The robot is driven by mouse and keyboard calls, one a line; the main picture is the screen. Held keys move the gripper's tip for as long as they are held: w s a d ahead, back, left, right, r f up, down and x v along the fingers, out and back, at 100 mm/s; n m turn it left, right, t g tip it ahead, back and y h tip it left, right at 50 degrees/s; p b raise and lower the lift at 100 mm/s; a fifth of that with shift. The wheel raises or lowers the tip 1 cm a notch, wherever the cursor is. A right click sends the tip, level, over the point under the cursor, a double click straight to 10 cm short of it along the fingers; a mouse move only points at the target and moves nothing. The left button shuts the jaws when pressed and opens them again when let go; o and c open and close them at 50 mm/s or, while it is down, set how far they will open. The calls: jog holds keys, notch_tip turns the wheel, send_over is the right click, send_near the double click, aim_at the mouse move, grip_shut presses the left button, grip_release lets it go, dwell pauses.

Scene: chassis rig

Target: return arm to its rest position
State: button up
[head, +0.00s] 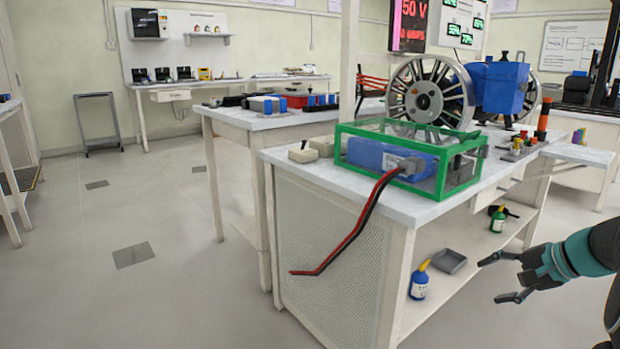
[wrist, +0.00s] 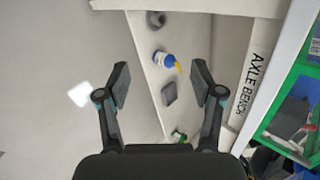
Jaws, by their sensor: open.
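My gripper (head: 497,277) is at the lower right of the head view, in front of the workbench and below its top. Its two dark fingers are spread apart with nothing between them. In the wrist view my gripper (wrist: 164,92) also shows open and empty. Beyond the fingers lie a blue bottle with a yellow nozzle (wrist: 163,60) and a grey tray (wrist: 169,93) on the bench's lower shelf. My teal and black wrist reaches in from the right edge of the head view.
The workbench (head: 290,171) carries a green-framed box (head: 440,178) with a blue block inside. Red and black cables (head: 352,237) hang over its front. A spoked wheel (head: 430,95) and blue motor (head: 503,88) stand behind. Floor (head: 120,215) at left is clear.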

jog(key=s+a+r+n+g+h+p, duration=0.1)
jog(key=s+a+n+h+p, duration=0.3)
jog(key=s+a+n, duration=0.8)
jog(key=s+a+r+h, duration=0.1)
jog(key=s+a, duration=0.8)
jog(key=a, duration=0.1)
jog(key=shift+a+g, duration=0.2)
jog(key=shift+g, duration=0.1)
